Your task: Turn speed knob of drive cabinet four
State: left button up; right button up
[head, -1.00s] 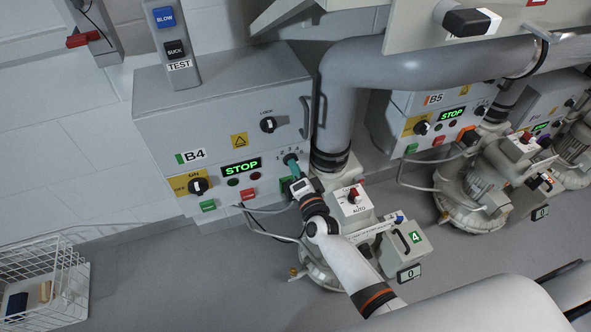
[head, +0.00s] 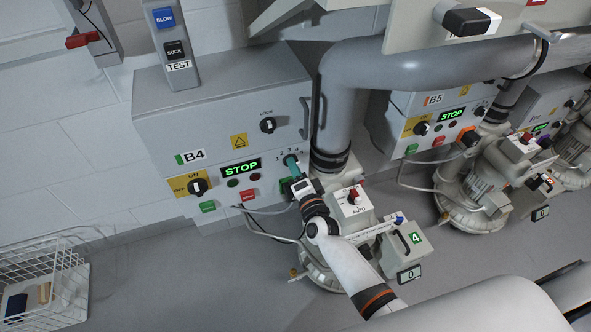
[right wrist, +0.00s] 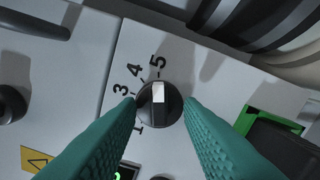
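Drive cabinet four is the grey box marked B4 (head: 193,155) in the head view. Its speed knob (head: 291,160), with a number scale, is at the right of the front. In the right wrist view the black knob (right wrist: 160,112) has a white pointer directed up, close to the 5. My right gripper (head: 293,169) is at the knob. In the right wrist view its teal fingers (right wrist: 160,103) stand one on each side of the knob, open, with narrow gaps apparent. The 2 on the scale is hidden there. My left gripper is not in view.
The cabinet's lit STOP display (head: 240,169) and several buttons are left of the knob. A door handle (head: 305,118) and a thick grey pipe (head: 345,100) are close by. A wire basket (head: 45,280) is at lower left.

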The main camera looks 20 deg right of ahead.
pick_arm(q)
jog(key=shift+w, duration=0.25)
pick_arm(e)
jog(key=shift+s, duration=0.1)
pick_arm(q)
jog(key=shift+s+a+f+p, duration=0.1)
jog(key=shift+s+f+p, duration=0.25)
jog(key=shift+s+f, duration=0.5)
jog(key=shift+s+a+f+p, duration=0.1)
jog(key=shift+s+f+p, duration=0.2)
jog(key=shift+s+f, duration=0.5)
pick_arm(e)
jog(key=s, duration=1.1)
jog(key=shift+s+d, duration=0.15)
jog(key=shift+s, duration=0.25)
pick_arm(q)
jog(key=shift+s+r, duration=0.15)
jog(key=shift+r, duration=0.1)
